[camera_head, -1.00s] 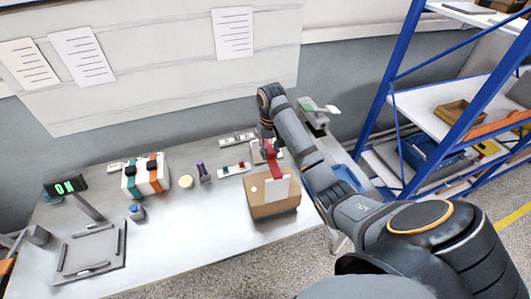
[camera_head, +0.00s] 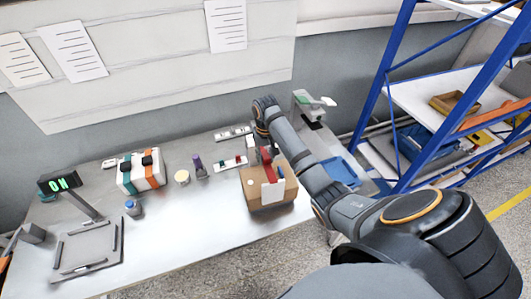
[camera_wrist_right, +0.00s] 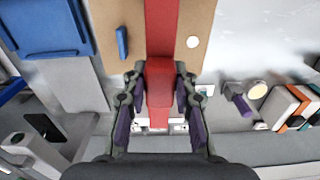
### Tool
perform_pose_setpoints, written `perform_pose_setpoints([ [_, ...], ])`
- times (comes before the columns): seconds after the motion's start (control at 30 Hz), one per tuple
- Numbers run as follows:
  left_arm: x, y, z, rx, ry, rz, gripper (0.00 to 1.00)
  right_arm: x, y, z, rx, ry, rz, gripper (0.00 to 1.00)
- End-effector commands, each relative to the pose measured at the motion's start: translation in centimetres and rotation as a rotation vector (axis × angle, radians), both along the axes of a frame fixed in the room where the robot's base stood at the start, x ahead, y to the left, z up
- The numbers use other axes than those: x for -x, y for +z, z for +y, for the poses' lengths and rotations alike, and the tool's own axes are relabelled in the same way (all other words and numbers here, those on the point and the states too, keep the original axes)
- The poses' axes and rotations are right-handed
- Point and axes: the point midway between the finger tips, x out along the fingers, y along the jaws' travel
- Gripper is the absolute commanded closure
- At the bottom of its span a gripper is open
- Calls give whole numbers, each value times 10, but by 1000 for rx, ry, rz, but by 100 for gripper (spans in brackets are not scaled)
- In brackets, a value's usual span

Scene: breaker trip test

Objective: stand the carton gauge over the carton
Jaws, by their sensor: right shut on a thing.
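The brown carton (camera_head: 255,200) stands upright near the right front edge of the table, with a white label on its front; it also shows in the right wrist view (camera_wrist_right: 195,60). The red carton gauge (camera_head: 267,170) is at the carton's top in the head view. In the right wrist view the gauge (camera_wrist_right: 161,85) runs as a red band across the carton. My right gripper (camera_wrist_right: 160,76) is shut on the gauge, a finger on each side. The arm partly hides the gauge, so whether it touches the carton I cannot tell. My left gripper is not in view.
To the left stand a purple-topped item (camera_head: 199,167), a round cream piece (camera_head: 182,177), a white case with coloured straps (camera_head: 142,172), a blue-capped bottle (camera_head: 133,208) and a scale (camera_head: 90,248). A blue tray (camera_head: 338,172) and blue shelving (camera_head: 393,90) are right.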

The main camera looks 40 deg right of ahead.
Motion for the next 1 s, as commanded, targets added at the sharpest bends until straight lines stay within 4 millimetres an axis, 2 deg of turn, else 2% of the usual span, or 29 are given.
perform_pose_setpoints([
  [1.0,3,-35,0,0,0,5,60,0,-94,0,0,0,1,100],
])
